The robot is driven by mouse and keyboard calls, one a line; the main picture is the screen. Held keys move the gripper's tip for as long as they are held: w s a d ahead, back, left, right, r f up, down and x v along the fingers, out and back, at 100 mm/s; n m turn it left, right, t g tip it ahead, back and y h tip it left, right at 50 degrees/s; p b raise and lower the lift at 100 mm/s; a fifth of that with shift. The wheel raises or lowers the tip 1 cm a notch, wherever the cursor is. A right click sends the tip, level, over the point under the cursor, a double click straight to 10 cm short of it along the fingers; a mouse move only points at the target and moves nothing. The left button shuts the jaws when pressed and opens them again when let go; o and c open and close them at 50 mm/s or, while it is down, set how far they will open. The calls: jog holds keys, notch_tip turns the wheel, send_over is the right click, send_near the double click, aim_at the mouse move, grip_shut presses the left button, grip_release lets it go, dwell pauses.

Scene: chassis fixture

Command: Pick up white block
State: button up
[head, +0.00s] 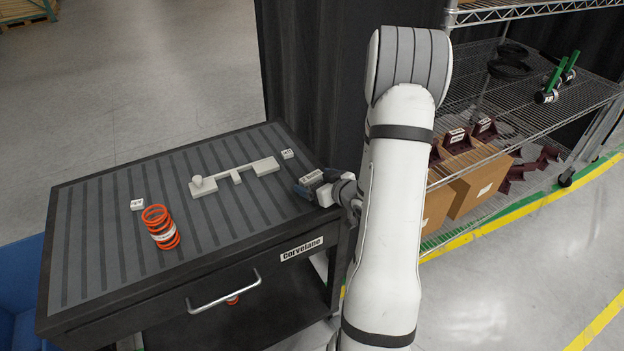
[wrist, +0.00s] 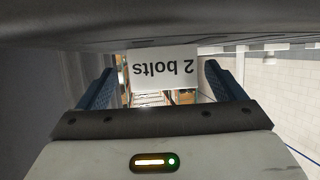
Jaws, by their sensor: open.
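A white block (wrist: 163,72) with the words "2 bolts" shows upside down in the wrist view, in line with the space between my fingers. My gripper (head: 315,183) is open at the table's right edge, with dark blue fingers; its open jaws (wrist: 162,88) frame the block, with a gap on both sides. In the head view, a small white block (head: 288,154) lies just beyond my gripper to the upper left. Another small white block (head: 137,204) lies at the table's left. I cannot tell surely which one the wrist view shows.
A ribbed dark table (head: 110,240) holds an orange coil (head: 160,228) and a long pale fixture (head: 235,177) with a round knob. A drawer handle (head: 223,292) sticks out in front. Wire shelving (head: 530,95) with boxes stands at the right.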

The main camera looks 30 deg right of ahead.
aim_at(308, 177)
jog(key=x, duration=0.3)
jog(key=shift+w+a+r+p, duration=0.1)
jog(key=shift+w+a+p, duration=0.15)
jog(key=shift+w+p, duration=0.15)
jog(key=shift+c, duration=0.4)
jog(key=c, duration=1)
jog(key=shift+r, duration=0.1)
